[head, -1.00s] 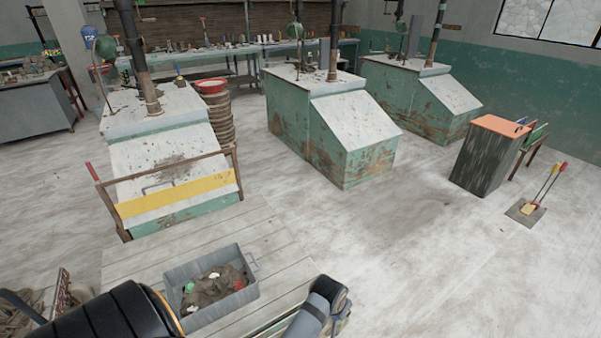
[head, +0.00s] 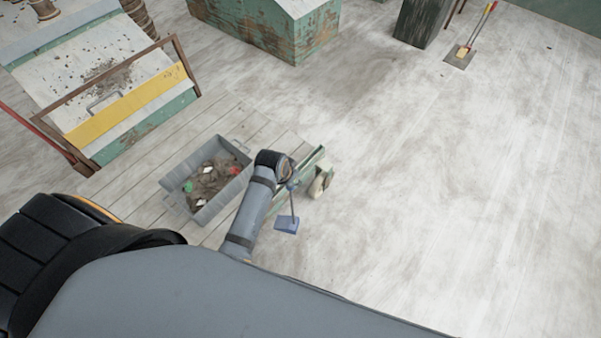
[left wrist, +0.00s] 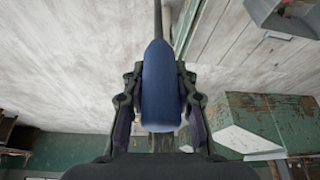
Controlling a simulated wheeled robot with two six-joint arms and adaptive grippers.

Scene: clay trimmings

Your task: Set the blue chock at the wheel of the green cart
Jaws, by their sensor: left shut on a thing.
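The blue chock (head: 287,224) hangs from a thin rod below my left gripper (head: 291,181) in the head view. In the left wrist view my left gripper (left wrist: 159,118) is shut on a rounded blue grip (left wrist: 160,85), with the rod running out from it. A green part of the cart (head: 314,158) shows just right of my gripper in the head view, partly hidden by my arm. A pale wheel (head: 321,183) shows at its side. The chock is left of and nearer than the wheel, apart from it in the picture. My right gripper is not in view.
A grey bin (head: 170,186) with brown scraps stands on pale planks (head: 232,116) left of my arm. A bench with a yellow stripe (head: 130,105) is at the far left. Green cabinets (head: 265,30) stand behind.

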